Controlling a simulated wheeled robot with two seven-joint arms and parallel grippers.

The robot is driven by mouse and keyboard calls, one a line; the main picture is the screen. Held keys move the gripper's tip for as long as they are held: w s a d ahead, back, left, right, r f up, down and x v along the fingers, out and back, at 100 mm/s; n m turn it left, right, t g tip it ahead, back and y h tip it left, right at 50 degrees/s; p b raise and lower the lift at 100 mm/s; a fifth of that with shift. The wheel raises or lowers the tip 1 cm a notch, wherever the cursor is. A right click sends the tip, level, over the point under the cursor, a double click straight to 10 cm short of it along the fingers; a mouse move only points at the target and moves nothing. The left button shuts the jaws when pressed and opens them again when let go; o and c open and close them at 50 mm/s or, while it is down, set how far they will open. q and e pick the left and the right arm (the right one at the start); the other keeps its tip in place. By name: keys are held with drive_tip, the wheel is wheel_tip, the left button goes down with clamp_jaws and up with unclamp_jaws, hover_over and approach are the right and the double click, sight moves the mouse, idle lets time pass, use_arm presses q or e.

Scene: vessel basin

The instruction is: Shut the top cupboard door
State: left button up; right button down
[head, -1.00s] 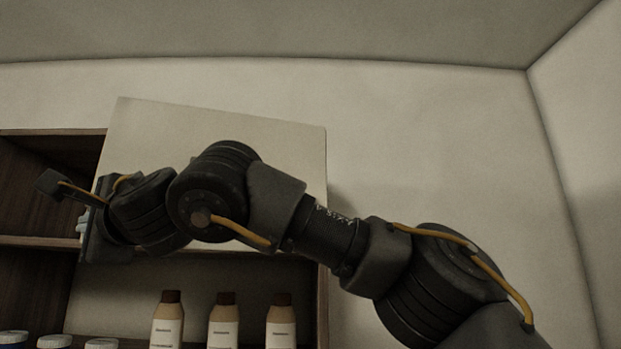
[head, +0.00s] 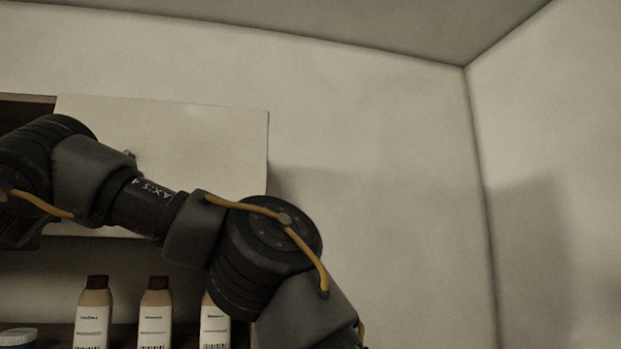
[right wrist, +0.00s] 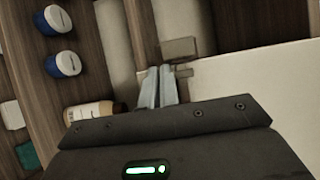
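The top cupboard door (head: 205,140) is a pale flat panel at the upper left of the head view, in front of the cupboard's upper part. My right arm crosses in front of its lower left. My right gripper is out of the head view, past the left edge. In the right wrist view its pale blue-grey fingers (right wrist: 157,88) are together with nothing seen between them, close to the edge of a pale panel (right wrist: 250,95) that looks like the door. Whether they touch it, I cannot tell. My left gripper is not in view.
Several bottles with dark caps (head: 155,312) stand on the lower shelf, below my right arm. A blue-and-white tub (head: 18,338) is at their left. The right wrist view shows dark wood shelving (right wrist: 100,60) with tubs and a bottle. Bare wall (head: 380,170) lies right of the cupboard.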

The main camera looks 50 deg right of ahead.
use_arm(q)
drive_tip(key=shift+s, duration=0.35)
